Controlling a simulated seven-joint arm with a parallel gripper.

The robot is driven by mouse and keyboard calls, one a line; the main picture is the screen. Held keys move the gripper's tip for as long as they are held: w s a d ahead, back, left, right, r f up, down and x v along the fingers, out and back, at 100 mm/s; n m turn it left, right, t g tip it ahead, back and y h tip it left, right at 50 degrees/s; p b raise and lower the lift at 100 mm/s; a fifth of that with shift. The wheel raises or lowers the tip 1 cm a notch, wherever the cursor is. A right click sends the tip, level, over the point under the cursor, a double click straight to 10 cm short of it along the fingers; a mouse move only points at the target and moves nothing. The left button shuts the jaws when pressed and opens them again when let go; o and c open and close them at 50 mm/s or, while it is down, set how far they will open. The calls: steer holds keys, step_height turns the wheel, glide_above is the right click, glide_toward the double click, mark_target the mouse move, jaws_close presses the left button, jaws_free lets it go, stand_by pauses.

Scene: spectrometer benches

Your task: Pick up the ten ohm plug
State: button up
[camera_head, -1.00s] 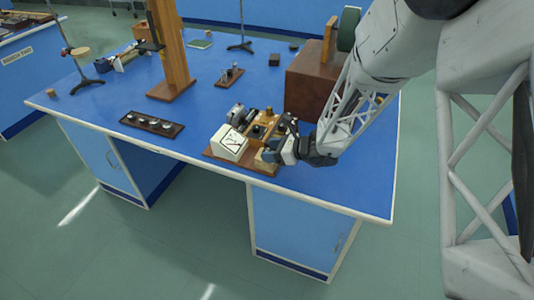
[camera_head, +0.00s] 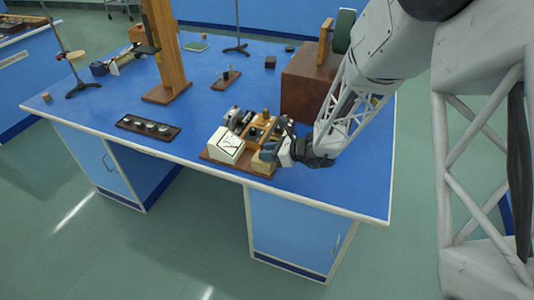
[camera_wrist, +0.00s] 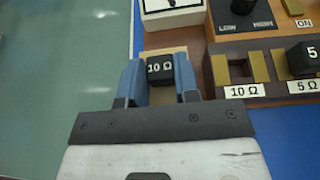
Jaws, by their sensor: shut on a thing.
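The ten ohm plug (camera_wrist: 160,67) is a small black block with a white "10 Ω" label. In the wrist view it sits between the two blue fingers of my gripper (camera_wrist: 157,80), which is shut on it. A pale wooden block (camera_wrist: 180,50) lies under or just behind the plug; I cannot tell whether they touch. In the head view my gripper (camera_head: 272,152) is at the near right corner of the apparatus board (camera_head: 222,160), and the plug is hidden there. A "10 Ω" label (camera_wrist: 244,91) marks a gap between brass blocks on the wooden resistance box (camera_wrist: 225,48).
A black plug marked "5" (camera_wrist: 309,57) stands in the box beside the "5 Ω" label. A white meter (camera_head: 226,144) stands left of my gripper. A large brown box (camera_head: 305,92) is behind it. Blue bench top (camera_head: 345,185) is clear at the right front.

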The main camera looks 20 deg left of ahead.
steer(key=shift+r, duration=0.7)
steer(key=shift+s+d+r, duration=0.15)
steer(key=shift+s+r, duration=0.05)
steer(key=shift+r, duration=0.35)
steer(key=shift+s+d+r, duration=0.1)
steer(key=shift+s+r, duration=0.05)
steer(key=shift+r, duration=0.35)
steer(key=s+d+r, duration=0.1)
steer(key=s+d, duration=0.8)
steer(key=s, duration=0.3)
steer(key=shift+r, duration=0.15)
steer(key=shift+s, duration=0.1)
